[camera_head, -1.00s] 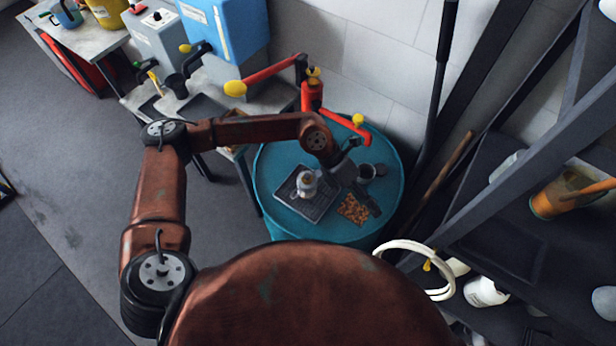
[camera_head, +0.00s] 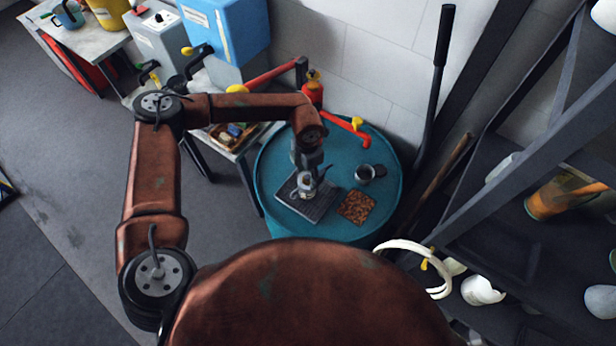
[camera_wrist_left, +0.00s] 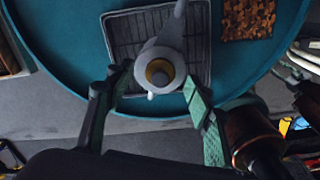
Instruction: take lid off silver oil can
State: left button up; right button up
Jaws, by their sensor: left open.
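The silver oil can (camera_head: 305,189) stands upright on a dark ribbed tray (camera_head: 323,203) on the round teal drum top. In the left wrist view I look down on the can (camera_wrist_left: 172,48), with its spout pointing up the picture. Its lid has a brass-coloured knob (camera_wrist_left: 159,72) and sits on the can. My left gripper (camera_head: 306,176) is directly above the can. In the wrist view its green-padded fingers (camera_wrist_left: 155,98) are apart, one on each side of the lid, with nothing gripped. My right gripper is not in view.
Dark shelving (camera_head: 500,220) stands at the right.

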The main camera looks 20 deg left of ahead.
pick_arm(q)
jog(key=shift+f, duration=0.35)
jog(key=shift+c, duration=0.5)
jog(key=c, duration=0.8)
jog(key=shift+o, duration=0.2)
jog(key=shift+r, duration=0.1)
